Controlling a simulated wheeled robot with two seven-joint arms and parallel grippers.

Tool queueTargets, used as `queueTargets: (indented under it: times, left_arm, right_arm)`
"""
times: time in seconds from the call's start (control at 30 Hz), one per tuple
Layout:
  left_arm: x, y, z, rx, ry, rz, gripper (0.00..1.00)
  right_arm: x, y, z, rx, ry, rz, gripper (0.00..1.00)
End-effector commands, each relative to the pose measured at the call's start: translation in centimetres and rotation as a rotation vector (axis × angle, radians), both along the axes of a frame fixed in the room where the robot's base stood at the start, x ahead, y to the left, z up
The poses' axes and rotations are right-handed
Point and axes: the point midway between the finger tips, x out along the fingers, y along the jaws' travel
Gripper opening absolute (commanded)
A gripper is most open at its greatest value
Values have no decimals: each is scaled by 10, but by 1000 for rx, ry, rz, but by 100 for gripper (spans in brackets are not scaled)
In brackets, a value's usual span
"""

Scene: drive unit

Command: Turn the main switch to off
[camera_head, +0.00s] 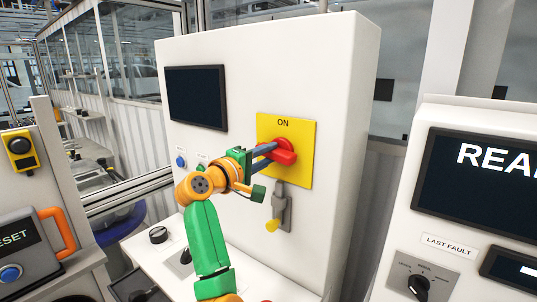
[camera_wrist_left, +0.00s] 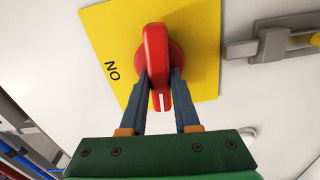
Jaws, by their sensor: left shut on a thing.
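The red main switch (camera_head: 281,152) sits on a yellow plate (camera_head: 302,137) marked ON, on the front of a white cabinet. In the left wrist view the switch (camera_wrist_left: 156,55) is a red handle on a round red base, with a white mark near its lower end. My left gripper (camera_head: 268,152) reaches it from the left. In the left wrist view the gripper's blue-grey fingers (camera_wrist_left: 160,85) are on either side of the handle, shut on it. The fingers hide part of the base. My right gripper is not in view.
A grey hasp (camera_head: 280,205) with a yellow end hangs just below the plate. A dark screen (camera_head: 196,97) is at upper left on the cabinet. A console with a knob (camera_head: 419,285) stands at right, and a box with an orange handle (camera_head: 60,232) at left.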

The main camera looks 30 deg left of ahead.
Motion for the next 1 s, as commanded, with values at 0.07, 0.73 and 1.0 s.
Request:
queueTargets:
  times: [0.07,0.73,1.0]
  left_arm:
    - [0,1,1,-33,0,4,0]
    - [0,1,0,-117,13,3,0]
    - [0,1,-1,-116,15,2,60]
  right_arm:
    - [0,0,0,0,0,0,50]
    - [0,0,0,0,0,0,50]
    - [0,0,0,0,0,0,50]
